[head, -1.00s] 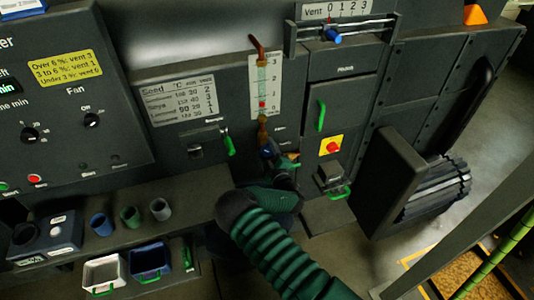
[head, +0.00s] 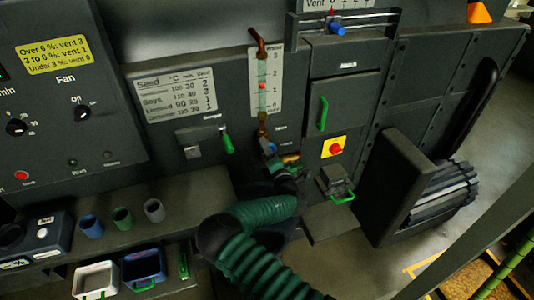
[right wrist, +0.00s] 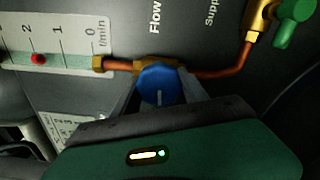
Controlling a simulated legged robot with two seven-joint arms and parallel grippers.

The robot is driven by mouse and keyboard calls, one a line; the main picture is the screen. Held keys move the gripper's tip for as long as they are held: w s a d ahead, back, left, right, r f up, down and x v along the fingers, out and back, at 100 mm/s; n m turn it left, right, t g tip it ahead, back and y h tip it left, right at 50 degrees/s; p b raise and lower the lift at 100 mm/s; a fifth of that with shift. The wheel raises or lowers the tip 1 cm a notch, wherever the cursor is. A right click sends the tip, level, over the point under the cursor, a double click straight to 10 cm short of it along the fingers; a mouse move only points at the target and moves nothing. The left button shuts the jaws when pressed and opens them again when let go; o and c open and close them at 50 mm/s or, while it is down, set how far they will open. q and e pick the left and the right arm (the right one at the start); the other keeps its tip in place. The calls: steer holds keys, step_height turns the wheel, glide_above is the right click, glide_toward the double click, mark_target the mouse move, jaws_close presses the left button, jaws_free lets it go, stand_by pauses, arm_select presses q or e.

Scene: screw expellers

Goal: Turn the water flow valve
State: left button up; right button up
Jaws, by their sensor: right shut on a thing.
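The water flow valve is a blue round knob (right wrist: 158,85) on a copper pipe beside the word "Flow" in the right wrist view. It also shows small in the head view, partly hidden by my gripper. My right gripper (head: 272,153) is shut on this knob, with a finger on either side of it. The flow gauge (head: 277,68) stands above the valve on the panel. Its red float (right wrist: 38,58) sits between marks 1 and 2 in the right wrist view. My left gripper is not in view.
A green-handled supply valve (right wrist: 295,20) sits near the flow valve. A red knob on a yellow plate (head: 334,147) and a green-handled tray (head: 340,190) are just right of my gripper. Cups and bins stand on the ledges at lower left.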

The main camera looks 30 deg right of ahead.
steer(key=shift+a+f+n+b, duration=0.1)
steer(key=shift+f+n+b, duration=0.15)
steer(key=shift+n, duration=0.35)
steer(key=shift+f+n+b, duration=0.15)
steer(key=shift+n+b, duration=0.1)
steer(key=shift+n, duration=0.35)
steer(key=o, duration=1.4)
steer(key=shift+c, duration=0.2)
steer(key=shift+r, duration=0.15)
